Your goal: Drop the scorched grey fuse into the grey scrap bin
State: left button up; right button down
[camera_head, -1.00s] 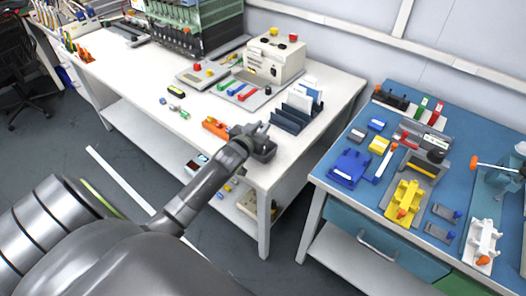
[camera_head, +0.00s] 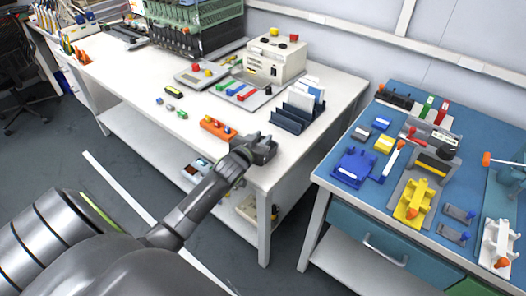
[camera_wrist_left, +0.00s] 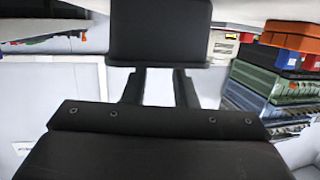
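My left gripper (camera_head: 264,150) is over the near right corner of the white bench (camera_head: 130,88), right of an orange holder (camera_head: 217,128). It also shows in the left wrist view (camera_wrist_left: 160,85), where dark parts and a black block fill the middle. I cannot tell whether it is open or holds something. Small fuse-like pieces lie on the bench left of the orange holder, one of them greyish (camera_head: 182,114). They are too small to tell which is scorched. I cannot make out the grey scrap bin with certainty. My right gripper is out of view.
A dark rack with white plates (camera_head: 298,110) and a cream box with buttons (camera_head: 273,60) stand behind the gripper. A blue-topped bench (camera_head: 335,200) at the right holds a blue tray (camera_head: 352,167) and a yellow fixture (camera_head: 413,202). A floor gap separates the benches.

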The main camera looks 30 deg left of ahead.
pick_arm(q)
jog(key=o, duration=0.3)
jog(key=v, duration=1.7)
jog(key=shift+s, duration=0.25)
jog(key=shift+a+f, duration=0.1)
